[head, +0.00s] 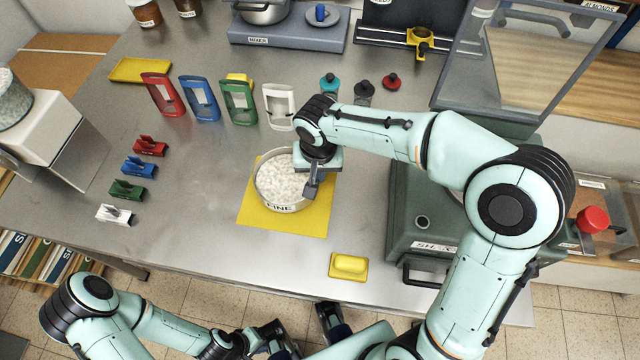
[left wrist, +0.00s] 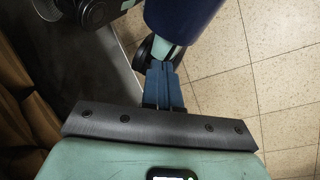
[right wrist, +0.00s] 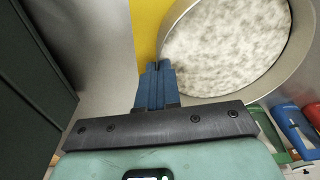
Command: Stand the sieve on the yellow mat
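The sieve (head: 283,207) is a round pale metal ring labelled FINE, full of white grains. It sits upright over the yellow mat (head: 252,213); whether its base touches the mat is hard to tell. My right gripper (head: 311,193) is at the sieve's right rim. In the right wrist view its blue fingers (right wrist: 158,68) are close together at the rim of the sieve (right wrist: 297,55), seemingly shut on it. My left gripper (left wrist: 161,68) is low in front of the table, its fingers together and empty, over the tiled floor.
A yellow block (head: 348,266) lies right of the mat. Coloured frames (head: 238,103) stand behind, small clips (head: 126,190) lie left. A green machine (head: 421,222) stands right, under my right arm. Clear tabletop lies left of the mat.

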